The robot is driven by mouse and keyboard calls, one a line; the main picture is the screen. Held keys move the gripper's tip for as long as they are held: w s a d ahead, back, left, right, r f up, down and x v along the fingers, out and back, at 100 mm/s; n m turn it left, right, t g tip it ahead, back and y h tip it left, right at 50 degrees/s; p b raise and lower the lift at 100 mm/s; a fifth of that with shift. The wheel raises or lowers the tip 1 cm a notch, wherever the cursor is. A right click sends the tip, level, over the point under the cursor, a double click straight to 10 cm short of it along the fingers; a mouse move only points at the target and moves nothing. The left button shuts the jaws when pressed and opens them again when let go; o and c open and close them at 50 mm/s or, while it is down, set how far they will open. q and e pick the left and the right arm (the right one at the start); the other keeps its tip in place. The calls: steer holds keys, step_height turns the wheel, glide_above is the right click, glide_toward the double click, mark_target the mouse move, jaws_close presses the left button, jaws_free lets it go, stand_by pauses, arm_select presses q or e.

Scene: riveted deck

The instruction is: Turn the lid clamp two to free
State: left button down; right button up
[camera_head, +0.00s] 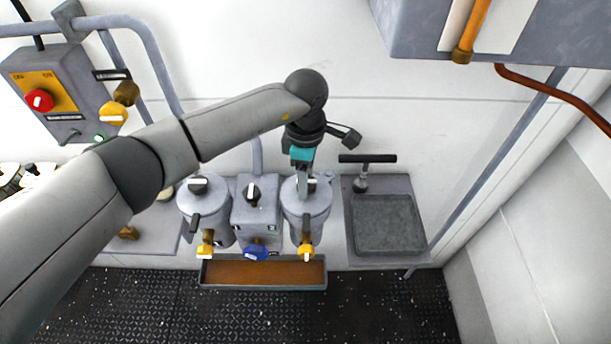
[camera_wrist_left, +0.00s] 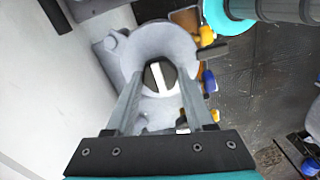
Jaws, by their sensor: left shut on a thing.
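My left gripper (camera_head: 304,192) comes down from above onto the right-hand grey canister (camera_head: 305,213). In the left wrist view, the fingers (camera_wrist_left: 159,84) are shut on the lid clamp (camera_wrist_left: 158,74), a round black knob with a white bar, on top of the canister's lid (camera_wrist_left: 150,40). The bar is tilted slightly from upright in that view. In the head view the gripper hides most of this clamp. A like canister (camera_head: 204,212) stands at the left, with its own black and white clamp (camera_head: 198,185). My right gripper is in neither view.
Between the canisters is a grey box (camera_head: 254,216) with a black knob (camera_head: 253,191) and a blue handle (camera_head: 257,253). Yellow valve handles (camera_head: 306,251) sit low in front. A drip tray (camera_head: 264,286) lies below. A sink (camera_head: 386,224) is at right; a red-button box (camera_head: 62,95) at left.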

arm_select(q)
steer(key=shift+n, duration=0.3)
steer(key=n+b, duration=0.1)
steer(key=n, duration=0.1)
steer(key=shift+n, duration=0.4)
steer(key=n+b, duration=0.2)
steer(key=n, duration=0.3)
steer(key=n+b, duration=0.1)
steer(key=n, duration=0.4)
steer(key=shift+s+n, duration=0.1)
steer(key=shift+n, duration=2.1)
steer(key=shift+c, duration=1.3)
jaws_free()
step_height(320, 180, up, 15)
steer(key=b, duration=0.1)
steer(key=shift+r+b, duration=0.2)
steer(key=shift+b, duration=0.2)
